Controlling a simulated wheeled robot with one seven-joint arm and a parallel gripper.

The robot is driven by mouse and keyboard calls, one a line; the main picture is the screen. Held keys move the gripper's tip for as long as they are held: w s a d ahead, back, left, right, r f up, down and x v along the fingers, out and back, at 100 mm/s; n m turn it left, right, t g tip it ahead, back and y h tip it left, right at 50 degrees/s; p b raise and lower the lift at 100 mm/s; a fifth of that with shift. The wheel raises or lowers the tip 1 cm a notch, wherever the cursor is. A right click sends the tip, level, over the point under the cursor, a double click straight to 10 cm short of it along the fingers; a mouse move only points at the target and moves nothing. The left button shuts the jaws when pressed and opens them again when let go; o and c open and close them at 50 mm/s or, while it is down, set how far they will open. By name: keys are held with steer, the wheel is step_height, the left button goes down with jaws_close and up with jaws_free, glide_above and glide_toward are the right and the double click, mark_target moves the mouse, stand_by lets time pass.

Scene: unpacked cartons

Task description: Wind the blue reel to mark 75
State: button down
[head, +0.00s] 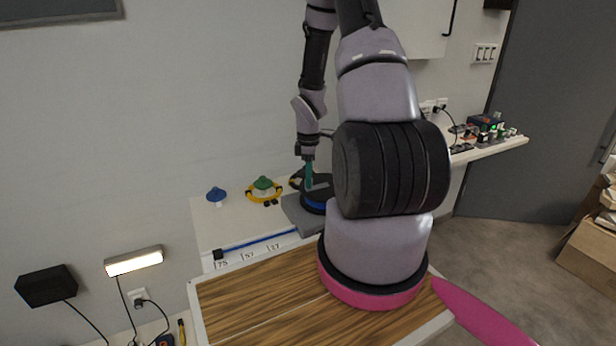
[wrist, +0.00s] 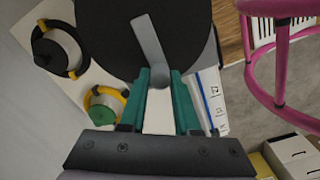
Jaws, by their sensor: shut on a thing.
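The blue reel (head: 314,204) sits on a grey base on the white table, partly hidden behind my arm. Its dark top disc (wrist: 110,35) fills the upper wrist view, with a grey crank bar (wrist: 149,38) across it. My gripper (head: 309,170) is over the reel; in the wrist view its teal fingers (wrist: 158,78) are shut on the crank's end. A blue band (head: 262,243) runs left from the reel to a black end piece (head: 218,255), which stands by the 75 on the white scale (head: 247,258). The labels 75, 57 and 27 show; the band's reel end is hidden.
A blue knobbed piece (head: 216,195) and a yellow-ringed reel with a green top (head: 263,188) stand at the back left. A wooden board (head: 245,305) lies in front. A pink rail (head: 480,312) is at lower right.

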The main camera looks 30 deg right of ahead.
steer(key=shift+s+n, duration=0.15)
steer(key=shift+n, duration=0.15)
steer(key=c, duration=0.6)
jaws_free()
steer(key=shift+r, duration=0.15)
steer(key=shift+r, duration=5.3)
